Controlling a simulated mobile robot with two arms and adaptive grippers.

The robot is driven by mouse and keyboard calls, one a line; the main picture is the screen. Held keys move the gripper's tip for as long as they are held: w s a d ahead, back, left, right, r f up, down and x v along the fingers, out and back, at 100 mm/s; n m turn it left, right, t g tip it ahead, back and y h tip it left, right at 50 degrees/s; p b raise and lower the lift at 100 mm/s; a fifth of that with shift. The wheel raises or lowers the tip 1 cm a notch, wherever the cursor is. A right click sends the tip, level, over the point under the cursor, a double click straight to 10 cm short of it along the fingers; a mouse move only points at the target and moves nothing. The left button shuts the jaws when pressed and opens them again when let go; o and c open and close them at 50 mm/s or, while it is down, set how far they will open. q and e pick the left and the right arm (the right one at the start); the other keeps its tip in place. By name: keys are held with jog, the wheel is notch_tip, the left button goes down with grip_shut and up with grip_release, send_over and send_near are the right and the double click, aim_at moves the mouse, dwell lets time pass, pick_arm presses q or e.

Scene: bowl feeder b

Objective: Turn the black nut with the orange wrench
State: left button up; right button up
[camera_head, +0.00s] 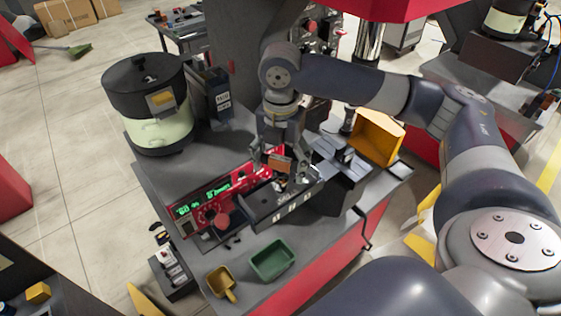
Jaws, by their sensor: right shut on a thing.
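My right gripper (282,158) points down over the front of the grey machine table, just behind the black tray. It is shut on a small orange piece (281,164), which appears to be part of the orange wrench. The gripper hides much of it, so its full shape cannot be seen. I cannot make out the black nut; it is too small or hidden around the gripper and tray. My left gripper is not in view.
A red control panel (212,197) with green digits lies left of the black tray (282,208). A lidded bowl feeder (150,105) stands at the back left. A green bin (272,260) and a yellow scoop (221,283) are in front. An orange-yellow bin (376,137) stands right.

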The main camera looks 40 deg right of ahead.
jog(key=shift+f, duration=1)
dwell(0.6)
jog(key=shift+m, duration=1.1)
jog(key=shift+m, duration=1.2)
jog(key=shift+m, duration=1.1)
